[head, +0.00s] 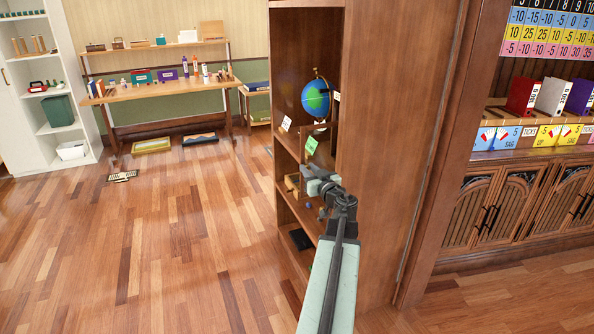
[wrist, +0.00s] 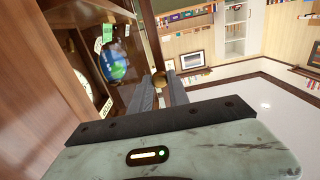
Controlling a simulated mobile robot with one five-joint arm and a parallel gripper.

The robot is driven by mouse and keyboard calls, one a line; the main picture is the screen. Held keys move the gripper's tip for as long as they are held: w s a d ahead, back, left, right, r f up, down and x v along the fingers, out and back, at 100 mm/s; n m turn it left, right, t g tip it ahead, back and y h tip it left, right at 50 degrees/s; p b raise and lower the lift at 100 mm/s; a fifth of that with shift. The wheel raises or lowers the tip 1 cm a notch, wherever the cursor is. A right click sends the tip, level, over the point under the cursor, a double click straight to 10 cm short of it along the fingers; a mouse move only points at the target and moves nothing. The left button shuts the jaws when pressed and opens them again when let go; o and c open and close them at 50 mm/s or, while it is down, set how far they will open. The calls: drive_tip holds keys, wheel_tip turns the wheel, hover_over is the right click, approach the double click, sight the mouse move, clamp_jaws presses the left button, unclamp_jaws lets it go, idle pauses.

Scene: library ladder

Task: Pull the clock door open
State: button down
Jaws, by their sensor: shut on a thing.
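My gripper (head: 314,180) is at the open front of a tall brown wooden cabinet (head: 385,150) in the head view. In the wrist view its grey fingers (wrist: 160,88) are shut on a small brass knob (wrist: 159,78), which shows between the tips. A wooden upright edge (wrist: 151,35), apparently the door's frame, runs up from behind the knob. A round pale dial, likely the clock face (wrist: 94,82), is left of the fingers, partly cut by cabinet wood. The head view does not show the dial, and the full door outline cannot be made out.
A blue globe (head: 316,98) stands on a cabinet shelf, with a green tag (head: 311,145) below it. A workbench (head: 165,92) and a white shelf unit (head: 52,90) stand at the back left. The wood floor (head: 150,250) left of the cabinet is mostly clear.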

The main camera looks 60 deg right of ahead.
drive_tip(key=shift+a, duration=0.1)
idle(0.3)
drive_tip(key=c, duration=1.3)
unclamp_jaws()
drive_tip(key=shift+s, duration=0.1)
